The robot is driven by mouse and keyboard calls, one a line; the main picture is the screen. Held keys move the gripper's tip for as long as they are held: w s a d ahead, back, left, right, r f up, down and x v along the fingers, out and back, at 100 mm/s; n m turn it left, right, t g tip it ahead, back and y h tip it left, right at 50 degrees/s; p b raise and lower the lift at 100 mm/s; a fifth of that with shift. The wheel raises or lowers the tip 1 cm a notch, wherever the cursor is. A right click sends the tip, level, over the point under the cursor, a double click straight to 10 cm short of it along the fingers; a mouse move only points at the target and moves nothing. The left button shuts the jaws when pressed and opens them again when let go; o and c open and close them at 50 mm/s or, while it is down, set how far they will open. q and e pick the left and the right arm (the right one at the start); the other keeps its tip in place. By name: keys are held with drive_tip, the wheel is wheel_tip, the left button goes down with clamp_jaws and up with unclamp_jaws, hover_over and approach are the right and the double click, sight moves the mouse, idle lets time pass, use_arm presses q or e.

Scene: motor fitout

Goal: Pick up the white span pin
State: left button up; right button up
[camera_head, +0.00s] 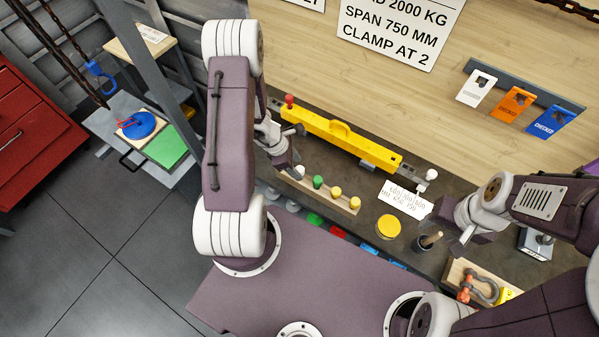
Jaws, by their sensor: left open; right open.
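A wooden pin rack (325,193) on the dark bench holds a row of round-headed pins. The white-headed pin (299,171) is at its left end, followed by a green pin (318,182) and yellow pins (336,191). Another white-headed knob (431,174) stands by the right end of the yellow beam (340,140). My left gripper (297,150) is open and empty, just above and beside the rack's white pin, partly hidden by its own arm. My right gripper (449,226) is open and empty at the right, near a dark upright peg (428,241).
A red knob (289,101) stands at the beam's left end. A printed card (405,199) and a yellow disc (387,227) lie right of the rack. A wooden tray with a shackle (480,288) is at lower right. Coloured tags (516,102) hang on the back wall.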

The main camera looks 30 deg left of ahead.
sight(300, 168)
use_arm(q)
drive_tip(key=shift+x, duration=1.25)
drive_tip(key=shift+w+d+f, duration=0.15)
drive_tip(key=shift+w+f, duration=0.05)
drive_tip(key=shift+s+r, duration=0.1)
drive_tip(key=shift+s, duration=0.05)
clamp_jaws()
drive_tip(key=shift+r, duration=0.2)
wheel_tip(300, 168, up, 10)
drive_tip(key=shift+f+p, duration=0.2)
drive_tip(key=shift+p, duration=1.05)
